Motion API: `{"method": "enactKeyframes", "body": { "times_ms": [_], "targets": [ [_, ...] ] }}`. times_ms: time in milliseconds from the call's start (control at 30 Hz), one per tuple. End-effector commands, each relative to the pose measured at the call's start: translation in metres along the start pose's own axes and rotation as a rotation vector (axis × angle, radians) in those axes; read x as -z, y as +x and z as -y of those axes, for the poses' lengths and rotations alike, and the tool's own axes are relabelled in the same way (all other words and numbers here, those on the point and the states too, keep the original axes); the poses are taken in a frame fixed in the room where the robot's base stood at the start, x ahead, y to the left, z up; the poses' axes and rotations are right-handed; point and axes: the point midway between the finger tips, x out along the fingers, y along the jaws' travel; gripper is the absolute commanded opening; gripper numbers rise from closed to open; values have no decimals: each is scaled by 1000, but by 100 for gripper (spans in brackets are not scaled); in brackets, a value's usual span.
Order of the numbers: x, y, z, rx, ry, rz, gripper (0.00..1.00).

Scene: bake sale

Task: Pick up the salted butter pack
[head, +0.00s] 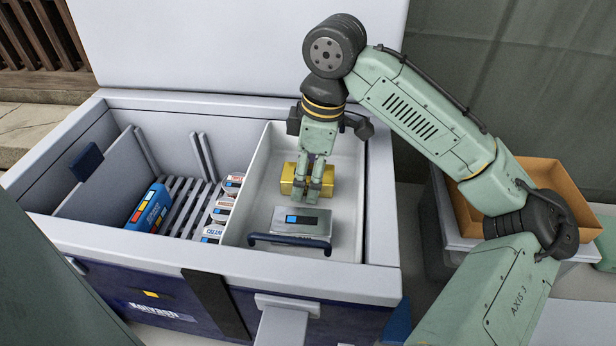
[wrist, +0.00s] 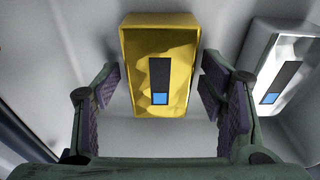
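Two wrapped packs lie in the white tray (head: 258,185) in the right part of the cooler. One is gold (head: 288,180), and the other, nearer the front, is silver (head: 300,222). Both carry a dark label with a blue square; I cannot read which says salted butter. My gripper (head: 314,188) points down over the gold pack and hides its middle in the head view. In the wrist view my gripper (wrist: 158,88) is open, with the gold pack (wrist: 135,70) between its fingers and gaps visible on both sides. The silver pack (wrist: 285,75) is to the right.
A dark blue handle bar (head: 290,243) runs along the tray's front. The cooler walls (head: 310,280) surround the tray. An orange-brown box (head: 545,185) stands outside, right.

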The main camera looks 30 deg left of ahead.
Motion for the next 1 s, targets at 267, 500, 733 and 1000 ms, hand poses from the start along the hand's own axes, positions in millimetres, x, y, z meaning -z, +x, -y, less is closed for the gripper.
{"method": "enactKeyframes", "body": {
  "times_ms": [267,500,733,1000],
  "targets": [
    [0,0,0,0,0,0,43],
    [0,0,0,0,0,0,27],
    [0,0,0,0,0,0,12],
    [1,-3,0,-2,0,0,11]
  ]
}}
